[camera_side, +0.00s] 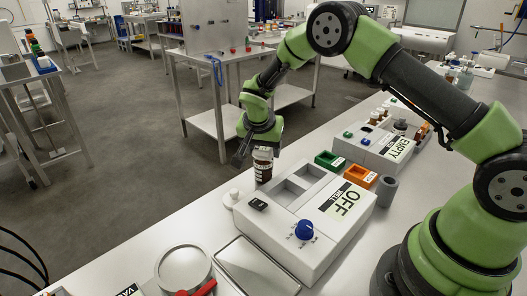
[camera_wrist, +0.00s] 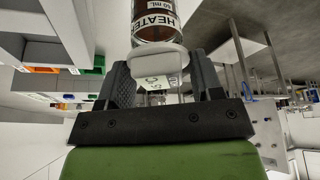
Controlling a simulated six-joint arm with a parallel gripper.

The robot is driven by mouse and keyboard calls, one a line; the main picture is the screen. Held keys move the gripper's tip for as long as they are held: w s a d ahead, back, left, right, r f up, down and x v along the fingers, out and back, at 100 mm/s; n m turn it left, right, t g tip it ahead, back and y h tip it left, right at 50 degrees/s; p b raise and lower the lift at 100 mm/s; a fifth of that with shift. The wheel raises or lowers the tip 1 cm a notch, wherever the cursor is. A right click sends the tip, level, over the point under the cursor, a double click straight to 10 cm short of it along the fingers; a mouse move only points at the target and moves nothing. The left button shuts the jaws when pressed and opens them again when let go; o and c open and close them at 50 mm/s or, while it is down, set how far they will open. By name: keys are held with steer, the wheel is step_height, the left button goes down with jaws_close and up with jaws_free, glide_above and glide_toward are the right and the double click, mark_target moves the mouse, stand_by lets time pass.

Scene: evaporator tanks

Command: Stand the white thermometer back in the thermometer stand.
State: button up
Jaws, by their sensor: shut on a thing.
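My gripper (camera_wrist: 160,75) is shut on the white cap (camera_wrist: 157,58) of a brown bottle (camera_wrist: 155,22) with a white label reading "HEATER". In the side view my gripper (camera_side: 246,156) is beside the bottle (camera_side: 263,168), which is upright at the back left corner of the white unit marked "OFF" (camera_side: 310,222). I cannot tell whether its bottom touches anything. A small white piece with a round base (camera_side: 233,197) stands on the bench just left of that unit. I cannot make out a white thermometer or its stand for certain.
An "EMPTY" unit (camera_side: 385,146) is farther back. A round dish (camera_side: 184,268) and a tray (camera_side: 257,268) lie in front.

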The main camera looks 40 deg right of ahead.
step_height(320, 180, up, 8)
steer(key=shift+r, duration=0.1)
stand_by(0.4)
steer(key=s+d+m+g, duration=0.2)
steer(key=s+d+m, duration=0.2)
steer(key=s+d, duration=0.15)
steer(key=m+g+y, duration=0.2)
steer(key=m+g, duration=0.2)
steer(key=m, duration=1)
glide_above(395, 184)
steer(key=w, duration=0.1)
steer(key=shift+w+d+f, duration=0.15)
steer(key=shift+f, duration=0.05)
steer(key=shift+f, duration=4.45)
